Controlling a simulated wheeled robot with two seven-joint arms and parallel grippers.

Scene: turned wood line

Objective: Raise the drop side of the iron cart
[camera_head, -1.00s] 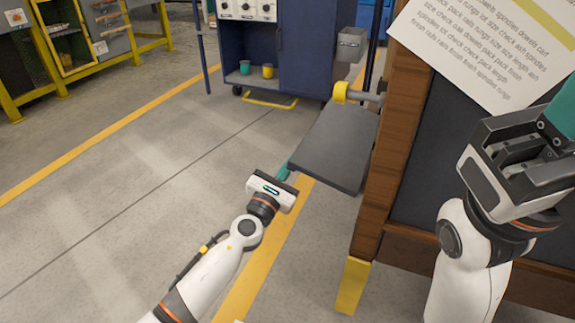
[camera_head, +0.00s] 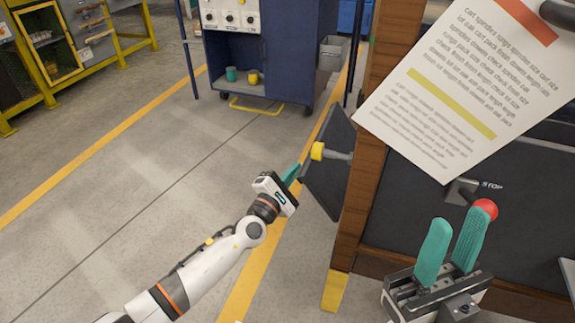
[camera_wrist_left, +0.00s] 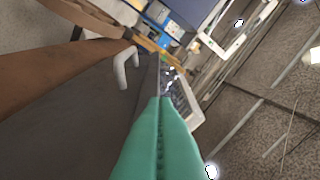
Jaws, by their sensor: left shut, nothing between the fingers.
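A dark grey panel (camera_head: 326,184), seemingly the drop side, sits tilted at the left of the wooden post (camera_head: 362,175) and looks narrow in the head view. A grey rod with a yellow knob (camera_head: 317,151) crosses in front of it. My left gripper (camera_head: 292,172) is shut and empty, its teal fingers at the panel's left edge; whether they touch is unclear. In the left wrist view its closed fingertips (camera_wrist_left: 162,102) lie beside a large dark grey surface (camera_wrist_left: 75,120). My right gripper (camera_head: 459,218) is open and empty, fingers up, before the dark wall at right.
A red STOP knob (camera_head: 486,208) is close behind my right fingers. A printed sheet (camera_head: 450,100) hangs above. A blue cabinet (camera_head: 290,60) with cups stands behind, and yellow-framed racks (camera_head: 75,45) at far left. The floor on the left is clear.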

